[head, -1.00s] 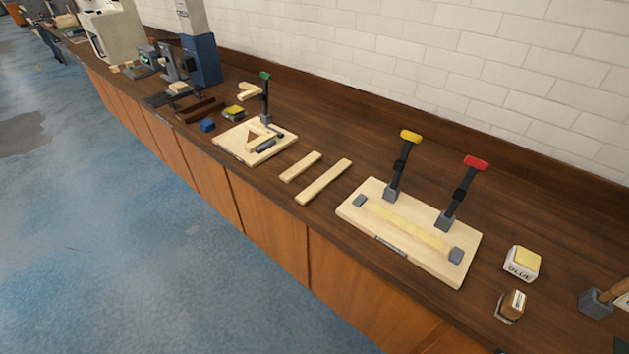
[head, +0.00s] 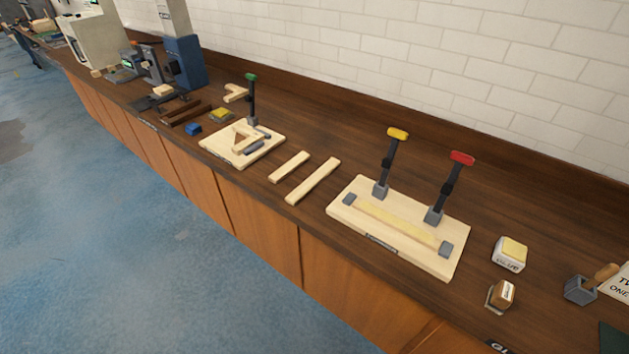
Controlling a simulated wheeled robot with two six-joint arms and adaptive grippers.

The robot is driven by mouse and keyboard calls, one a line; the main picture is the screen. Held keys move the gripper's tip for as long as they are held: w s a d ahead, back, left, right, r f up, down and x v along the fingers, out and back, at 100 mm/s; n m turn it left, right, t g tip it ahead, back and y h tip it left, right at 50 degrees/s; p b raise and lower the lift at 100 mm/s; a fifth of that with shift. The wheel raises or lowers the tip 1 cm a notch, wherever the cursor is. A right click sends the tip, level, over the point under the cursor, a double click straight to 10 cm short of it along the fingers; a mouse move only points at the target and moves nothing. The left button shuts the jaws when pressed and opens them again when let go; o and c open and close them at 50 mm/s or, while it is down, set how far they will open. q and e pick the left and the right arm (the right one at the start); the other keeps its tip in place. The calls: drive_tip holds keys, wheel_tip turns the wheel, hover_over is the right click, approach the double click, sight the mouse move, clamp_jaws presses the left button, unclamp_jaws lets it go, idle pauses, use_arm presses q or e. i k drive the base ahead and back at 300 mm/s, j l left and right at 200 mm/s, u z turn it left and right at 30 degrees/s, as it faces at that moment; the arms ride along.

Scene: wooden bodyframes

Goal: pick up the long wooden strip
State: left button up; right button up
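Two loose pale wooden strips lie side by side, a small gap apart, on the dark workbench (head: 300,222). The long wooden strip (head: 313,181) is the right one of the pair. The shorter strip (head: 289,167) lies to its left. Both lie flat, and nothing covers them. Neither of my grippers shows in the head view.
Right of the strips is a wooden fixture board (head: 350,217) with a yellow-handled clamp (head: 389,160) and a red-handled clamp (head: 447,186). Left is a smaller board (head: 217,143) with a green-handled clamp (head: 252,98). A glue box (head: 508,255) stands at right. Blue floor lies in front.

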sight(301, 191)
drive_tip(key=i+j+z, duration=0.1)
drive_tip(key=j+z, duration=0.15)
drive_tip(key=z, duration=0.2)
drive_tip(key=j+z, duration=0.25)
drive_tip(key=z, duration=0.15)
drive_tip(key=j+z, duration=0.45)
drive_tip(key=j, duration=2.6)
